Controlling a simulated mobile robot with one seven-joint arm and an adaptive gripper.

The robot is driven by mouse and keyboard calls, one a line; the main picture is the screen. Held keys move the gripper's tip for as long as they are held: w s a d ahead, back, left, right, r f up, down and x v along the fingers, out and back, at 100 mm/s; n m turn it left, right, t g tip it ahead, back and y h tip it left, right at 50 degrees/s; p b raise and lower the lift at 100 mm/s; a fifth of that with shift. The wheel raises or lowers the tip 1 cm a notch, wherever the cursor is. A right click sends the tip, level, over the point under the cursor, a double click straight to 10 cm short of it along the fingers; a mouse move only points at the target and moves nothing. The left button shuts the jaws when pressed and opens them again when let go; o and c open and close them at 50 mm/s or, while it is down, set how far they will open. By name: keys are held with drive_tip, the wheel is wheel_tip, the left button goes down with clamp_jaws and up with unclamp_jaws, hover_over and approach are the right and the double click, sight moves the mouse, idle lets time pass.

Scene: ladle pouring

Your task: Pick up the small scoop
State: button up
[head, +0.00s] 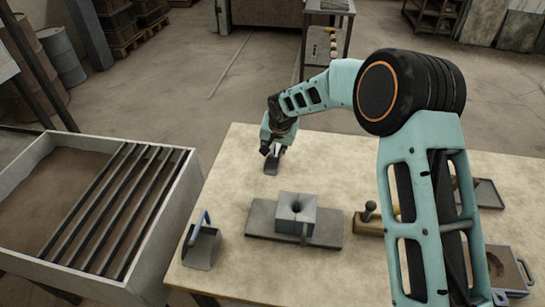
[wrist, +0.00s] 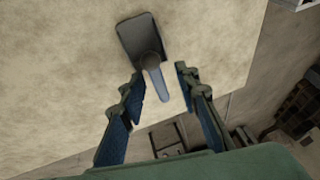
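The small scoop (head: 271,166) lies on the table near its far edge, below my gripper (head: 276,148). In the wrist view the scoop's dark, flat pan (wrist: 138,34) is at the top centre. Its bluish-grey handle (wrist: 156,80) points back towards my gripper (wrist: 159,76). My gripper is open, with one finger on each side of the handle's end in that picture. No contact shows, and I cannot tell the height gap between fingers and handle. A larger scoop with a blue handle (head: 203,246) stands at the table's left edge.
A grey block mould with a round hole (head: 296,207) sits on a plate mid-table. A wooden piece with a dark knob (head: 369,222) is right of it. A slatted sand bin (head: 172,225) adjoins the table's left. The tabletop around the small scoop is clear.

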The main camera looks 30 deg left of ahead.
drive_tip(key=shift+c, duration=0.2)
clamp_jaws()
